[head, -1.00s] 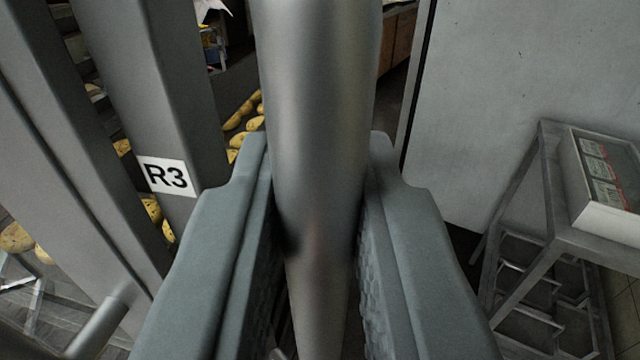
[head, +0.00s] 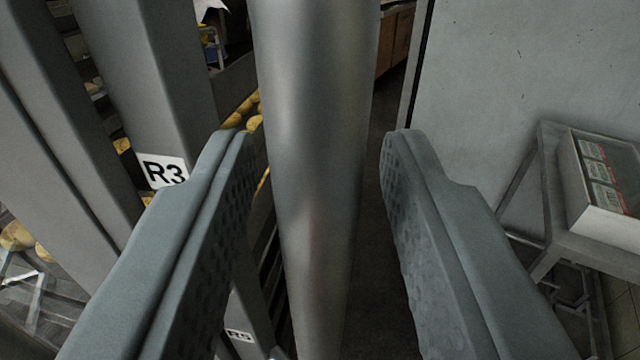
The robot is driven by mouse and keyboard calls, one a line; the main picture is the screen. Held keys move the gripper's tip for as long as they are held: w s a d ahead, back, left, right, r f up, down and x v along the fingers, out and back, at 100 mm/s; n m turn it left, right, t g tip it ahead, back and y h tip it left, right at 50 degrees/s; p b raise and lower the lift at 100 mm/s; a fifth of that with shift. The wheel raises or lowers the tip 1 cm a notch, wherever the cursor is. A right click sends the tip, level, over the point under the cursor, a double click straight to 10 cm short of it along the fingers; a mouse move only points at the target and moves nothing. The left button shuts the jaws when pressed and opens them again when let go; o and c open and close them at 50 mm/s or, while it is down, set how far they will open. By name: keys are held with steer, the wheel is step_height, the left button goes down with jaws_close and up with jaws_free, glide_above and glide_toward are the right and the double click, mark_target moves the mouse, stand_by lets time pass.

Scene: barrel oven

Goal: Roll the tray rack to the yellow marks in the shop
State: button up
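A thick upright round metal bar (head: 315,150), seemingly the rack's handle, runs down the middle of the view. My gripper (head: 318,145) is open around this bar, with one finger on each side and a gap between each fingertip and the bar. No yellow marks are in view. The rack's wheels are out of view.
A plain grey wall or panel (head: 530,70) fills the upper right. A metal stand (head: 560,255) with a white box (head: 605,185) of small packs on it is at the right. A narrow strip of dark floor (head: 385,200) shows between the bar and the panel.

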steer(key=shift+s, duration=0.1)
steer(key=s, duration=1.7)
steer(key=shift+s+d, duration=0.15)
